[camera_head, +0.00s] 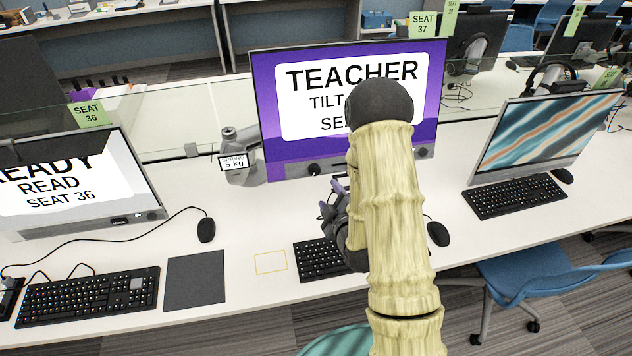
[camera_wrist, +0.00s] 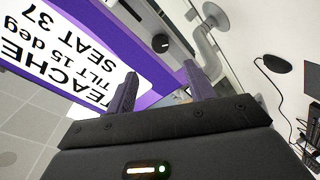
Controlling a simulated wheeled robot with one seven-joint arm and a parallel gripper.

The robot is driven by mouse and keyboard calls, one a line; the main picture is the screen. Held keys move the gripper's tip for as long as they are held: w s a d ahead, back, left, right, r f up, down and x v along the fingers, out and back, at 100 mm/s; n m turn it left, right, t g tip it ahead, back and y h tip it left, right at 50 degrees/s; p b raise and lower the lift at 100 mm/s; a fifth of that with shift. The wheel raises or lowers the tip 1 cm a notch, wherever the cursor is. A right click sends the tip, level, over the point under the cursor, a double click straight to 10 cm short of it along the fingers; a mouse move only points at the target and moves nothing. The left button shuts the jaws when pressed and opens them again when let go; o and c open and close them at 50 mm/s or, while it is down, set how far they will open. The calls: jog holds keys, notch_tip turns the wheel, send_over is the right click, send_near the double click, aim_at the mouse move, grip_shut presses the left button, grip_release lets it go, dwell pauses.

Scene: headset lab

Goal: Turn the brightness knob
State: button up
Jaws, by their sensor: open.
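The centre monitor (camera_head: 263,110) has a purple screen reading "TEACHER" and a grey lower bezel. A round black knob (camera_head: 314,169) sits at the left of that bezel; its label is not readable. In the wrist view the knob (camera_wrist: 160,43) shows a light pointer mark and lies beyond the fingertips, roughly in line with the gap between them. My gripper (camera_head: 331,198) is in front of the bezel, just right of and below the knob. Its two purple fingers (camera_wrist: 160,75) are apart, with nothing between them. My arm hides part of the screen and bezel.
A grey monitor arm with a "5 kg" tag (camera_head: 238,162) stands left of the monitor. A keyboard (camera_head: 318,262) and mouse (camera_head: 437,233) lie below my gripper. Side monitors (camera_head: 70,185) (camera_head: 530,135) flank it. A clear divider runs behind.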

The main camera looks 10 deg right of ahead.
aim_at(316, 173)
jog(key=shift+w+f+b, duration=0.1)
jog(key=shift+f+b, duration=0.15)
jog(key=shift+b, duration=0.15)
jog(key=p+x, duration=0.1)
jog(key=x, duration=0.2)
jog(key=p+x, duration=0.1)
jog(key=x, duration=0.2)
jog(key=p+x, duration=0.1)
jog(key=x, duration=0.3)
jog(key=shift+w+r, duration=0.15)
jog(key=shift+r, duration=0.1)
jog(key=shift+w+f+p, duration=0.25)
jog(key=shift+w+p, duration=0.1)
jog(key=shift+w, duration=0.3)
jog(key=c, duration=0.9)
jog(key=shift+a, duration=0.3)
jog(key=shift+c, duration=0.3)
jog(key=shift+d+f, duration=0.1)
jog(key=shift+d, duration=0.15)
